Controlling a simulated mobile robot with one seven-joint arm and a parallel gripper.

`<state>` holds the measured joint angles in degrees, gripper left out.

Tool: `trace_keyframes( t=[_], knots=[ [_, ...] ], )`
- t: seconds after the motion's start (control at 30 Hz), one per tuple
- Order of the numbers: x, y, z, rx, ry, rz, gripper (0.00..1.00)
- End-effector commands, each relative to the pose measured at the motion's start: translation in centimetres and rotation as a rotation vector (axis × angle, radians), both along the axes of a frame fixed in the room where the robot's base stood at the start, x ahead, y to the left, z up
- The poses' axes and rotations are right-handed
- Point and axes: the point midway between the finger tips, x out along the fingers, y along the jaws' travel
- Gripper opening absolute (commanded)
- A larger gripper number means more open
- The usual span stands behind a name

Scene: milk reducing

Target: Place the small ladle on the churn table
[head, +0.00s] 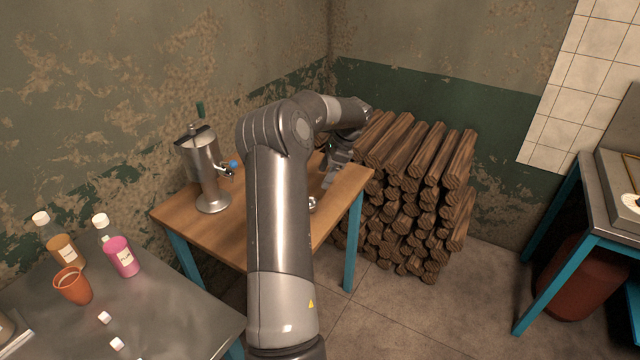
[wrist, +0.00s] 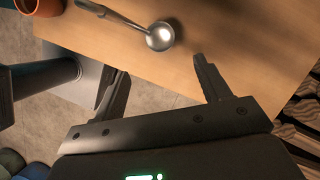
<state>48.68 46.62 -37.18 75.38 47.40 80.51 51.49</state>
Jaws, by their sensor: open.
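The small ladle (wrist: 160,36) lies on the wooden table in the wrist view, its round metal bowl near the table edge and its handle running to the upper left. In the head view a small shiny piece at the table's front edge looks like its bowl (head: 312,203); my arm hides the rest. The wooden churn table (head: 180,212) has blue legs and carries the metal churn (head: 205,165). My gripper (wrist: 162,68) is open and empty, over the table edge, with the ladle beyond its fingertips. It also shows in the head view (head: 328,180).
An orange pot (wrist: 42,6) stands near the ladle's handle in the wrist view. A log stack (head: 410,190) stands right of the table. A metal table (head: 170,310) with bottles and an orange cup (head: 73,285) is at front left.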

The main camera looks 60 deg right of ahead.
Motion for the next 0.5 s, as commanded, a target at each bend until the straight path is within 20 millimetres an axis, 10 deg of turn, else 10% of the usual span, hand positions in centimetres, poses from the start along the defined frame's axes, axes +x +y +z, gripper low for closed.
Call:
trace_keyframes(
  t=[0.5],
  knots=[
    [2.1, 2.9, 3.4, -0.034, -0.031, 0.096, 0.69]
  ],
)
